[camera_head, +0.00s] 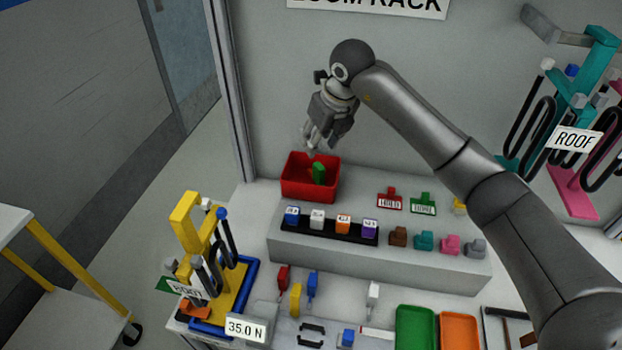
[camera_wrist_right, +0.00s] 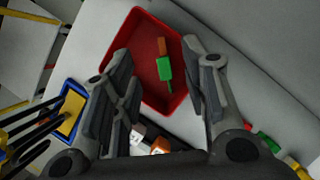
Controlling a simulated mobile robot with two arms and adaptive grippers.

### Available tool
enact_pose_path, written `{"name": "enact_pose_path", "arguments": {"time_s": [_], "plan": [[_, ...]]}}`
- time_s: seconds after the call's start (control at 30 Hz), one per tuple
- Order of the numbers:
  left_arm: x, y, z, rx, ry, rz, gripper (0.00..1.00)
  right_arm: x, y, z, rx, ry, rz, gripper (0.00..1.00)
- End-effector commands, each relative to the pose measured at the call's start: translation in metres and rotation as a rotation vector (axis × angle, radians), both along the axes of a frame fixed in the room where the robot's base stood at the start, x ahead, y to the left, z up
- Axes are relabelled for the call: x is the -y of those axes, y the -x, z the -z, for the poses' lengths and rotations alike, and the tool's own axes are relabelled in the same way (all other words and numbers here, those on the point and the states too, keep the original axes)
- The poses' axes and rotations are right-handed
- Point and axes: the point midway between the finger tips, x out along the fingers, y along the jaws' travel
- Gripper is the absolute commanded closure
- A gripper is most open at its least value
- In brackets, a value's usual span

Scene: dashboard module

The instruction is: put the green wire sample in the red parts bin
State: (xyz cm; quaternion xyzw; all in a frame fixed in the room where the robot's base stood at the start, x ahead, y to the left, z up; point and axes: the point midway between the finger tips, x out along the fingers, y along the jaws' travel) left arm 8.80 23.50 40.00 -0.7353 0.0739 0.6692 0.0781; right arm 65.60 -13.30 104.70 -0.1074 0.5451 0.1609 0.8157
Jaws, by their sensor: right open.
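The red parts bin (camera_head: 296,190) stands on the grey raised shelf near its left back corner. The green wire sample (camera_head: 319,172) is inside the bin. In the right wrist view the green sample (camera_wrist_right: 164,68) lies inside the red bin (camera_wrist_right: 133,40), with an orange piece (camera_wrist_right: 162,46) at its upper end. My right gripper (camera_head: 310,150) is open and empty above the bin, apart from the sample. In the wrist view its fingers stand wide on either side of the bin. My left gripper is not in view.
A black strip (camera_head: 326,231) with several labelled blocks lies in front of the bin. Small coloured connectors stand to its right. A yellow fixture on a blue tray (camera_head: 250,275) stands front left. Green (camera_head: 415,325) and orange trays (camera_head: 460,330) sit front right.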

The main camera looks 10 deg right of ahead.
Motion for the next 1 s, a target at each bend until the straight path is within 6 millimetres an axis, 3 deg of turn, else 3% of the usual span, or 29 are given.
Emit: {"name": "enact_pose_path", "arguments": {"time_s": [0.27,0.7,1.0], "plan": [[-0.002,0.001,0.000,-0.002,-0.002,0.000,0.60,0.002,0.005,-0.016,0.003,-0.001,-0.001,0.59],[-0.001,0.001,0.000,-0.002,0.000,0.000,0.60,0.015,0.035,-0.096,0.003,0.000,0.000,0.59],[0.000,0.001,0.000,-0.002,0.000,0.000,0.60,0.018,0.042,-0.111,0.000,0.000,0.000,0.59]]}}
